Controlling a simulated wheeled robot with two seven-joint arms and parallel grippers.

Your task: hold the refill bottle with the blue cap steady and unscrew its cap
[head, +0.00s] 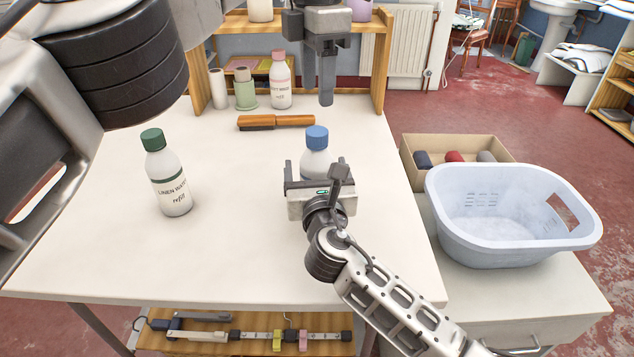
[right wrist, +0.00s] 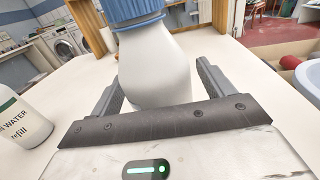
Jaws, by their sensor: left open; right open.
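The refill bottle (head: 314,160) with the blue cap (head: 317,137) stands upright on the white table, its lower part hidden behind my right gripper. My right gripper (head: 317,174) is open, with one finger on each side of the bottle. In the right wrist view the white bottle (right wrist: 156,65) is between the fingers, with a clear gap at the right finger; the blue cap (right wrist: 135,14) is cut off at the top. My left gripper (head: 321,92) is open and empty, pointing down above and behind the blue cap, apart from it.
A green-capped linen water bottle (head: 169,177) stands to the left on the table (head: 110,240). A brush (head: 276,122), a pink-capped bottle (head: 280,82) and a green one (head: 244,92) are behind. A light blue basket (head: 510,235) and a cardboard box (head: 408,165) are at right.

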